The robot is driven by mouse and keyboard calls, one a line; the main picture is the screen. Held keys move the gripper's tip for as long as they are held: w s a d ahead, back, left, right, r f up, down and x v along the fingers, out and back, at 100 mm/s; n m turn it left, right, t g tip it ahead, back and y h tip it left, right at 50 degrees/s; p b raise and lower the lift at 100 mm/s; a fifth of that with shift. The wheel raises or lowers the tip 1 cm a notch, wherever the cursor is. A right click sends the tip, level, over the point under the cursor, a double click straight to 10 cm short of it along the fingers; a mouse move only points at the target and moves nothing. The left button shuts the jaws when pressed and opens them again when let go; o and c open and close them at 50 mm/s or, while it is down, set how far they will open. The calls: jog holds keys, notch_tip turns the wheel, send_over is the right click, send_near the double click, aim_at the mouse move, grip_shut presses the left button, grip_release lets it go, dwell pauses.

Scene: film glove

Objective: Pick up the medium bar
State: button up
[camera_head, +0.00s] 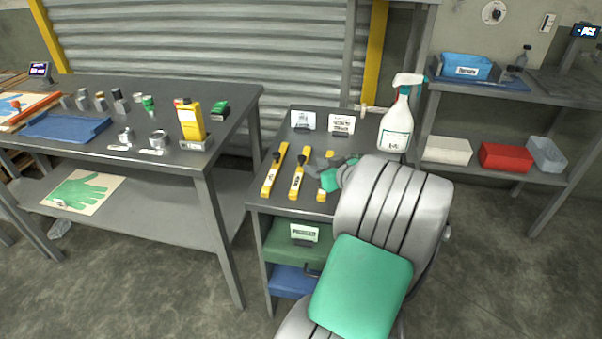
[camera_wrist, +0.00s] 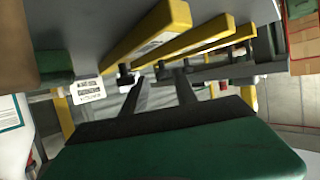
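Three yellow bars with dark knobs lie side by side on the small grey cart top: a left bar (camera_head: 270,175), a middle bar (camera_head: 297,180) and a right bar (camera_head: 322,194). The middle one seems to be the medium bar, but the labels are too small to read. My gripper (camera_head: 329,164) is over the right bar and hides part of it. In the wrist view my gripper (camera_wrist: 160,76) has two dark fingers apart with a gap between them. The nearest bar (camera_wrist: 150,35) and the others pass across the top of that view. I see nothing held.
A spray bottle (camera_head: 396,125) stands close to my arm at the cart's back right. Two label cards (camera_head: 341,124) stand along the cart's back. A workbench (camera_head: 228,100) with a yellow bottle (camera_head: 190,120) is on the left. Shelves (camera_head: 490,92) with bins are on the right.

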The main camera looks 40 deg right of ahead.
aim_at(301, 166)
jog(key=x, duration=0.5)
jog(key=shift+w+a, duration=0.1)
jog(key=shift+w, duration=0.2)
jog(key=shift+c, duration=0.3)
grip_shut()
jog(key=shift+r, duration=0.1)
